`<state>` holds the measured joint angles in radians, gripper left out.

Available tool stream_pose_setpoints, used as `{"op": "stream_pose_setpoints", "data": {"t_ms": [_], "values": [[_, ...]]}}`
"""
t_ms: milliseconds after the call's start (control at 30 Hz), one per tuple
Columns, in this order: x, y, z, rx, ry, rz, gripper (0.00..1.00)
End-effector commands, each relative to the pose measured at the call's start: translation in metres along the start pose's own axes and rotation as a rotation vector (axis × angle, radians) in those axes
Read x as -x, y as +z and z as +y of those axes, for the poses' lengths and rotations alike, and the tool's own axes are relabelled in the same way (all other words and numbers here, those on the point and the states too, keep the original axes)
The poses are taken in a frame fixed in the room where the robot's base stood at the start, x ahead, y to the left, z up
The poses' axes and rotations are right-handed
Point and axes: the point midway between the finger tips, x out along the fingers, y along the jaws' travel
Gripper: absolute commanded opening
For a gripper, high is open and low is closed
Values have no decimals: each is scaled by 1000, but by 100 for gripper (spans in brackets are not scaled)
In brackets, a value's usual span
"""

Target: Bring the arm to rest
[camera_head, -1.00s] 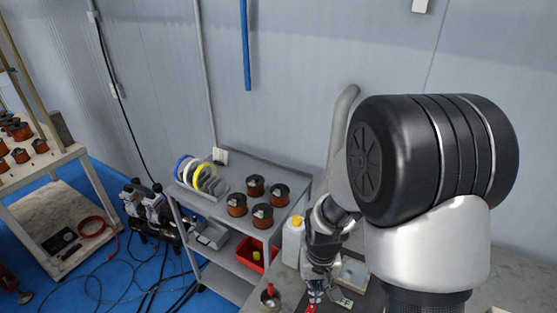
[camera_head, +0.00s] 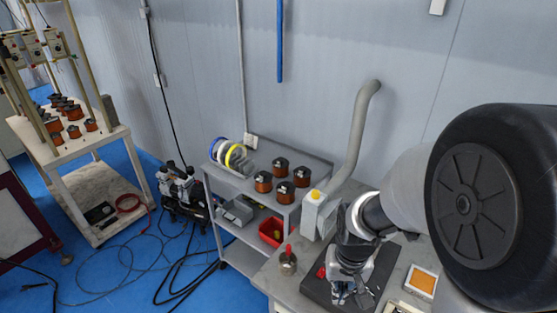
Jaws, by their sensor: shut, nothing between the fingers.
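My arm comes in from the right, with its large black and white joint close to the camera. My gripper (camera_head: 349,293) points down over the dark mat (camera_head: 318,291) on the grey bench at the lower right. Its fingers are shut with nothing held. A small red thing (camera_head: 321,272) lies on the mat just left of the gripper. Whether the fingertips touch the mat cannot be told.
A white bottle with a yellow cap (camera_head: 311,215) and a metal pot with a red top (camera_head: 288,261) stand left of my gripper. An orange-faced tray (camera_head: 421,283) lies right. A grey cart (camera_head: 262,213) holds copper spools behind. A grey pipe (camera_head: 362,125) rises at the wall.

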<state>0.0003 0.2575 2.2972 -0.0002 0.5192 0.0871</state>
Motion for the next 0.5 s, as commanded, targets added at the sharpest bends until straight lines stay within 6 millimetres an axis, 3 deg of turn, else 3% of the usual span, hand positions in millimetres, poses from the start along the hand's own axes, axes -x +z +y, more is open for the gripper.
{"op": "stream_pose_setpoints", "data": {"t_ms": [267,500], "values": [[78,19,2,22,-7,103,0],[152,69,7,53,-12,224,0]]}}
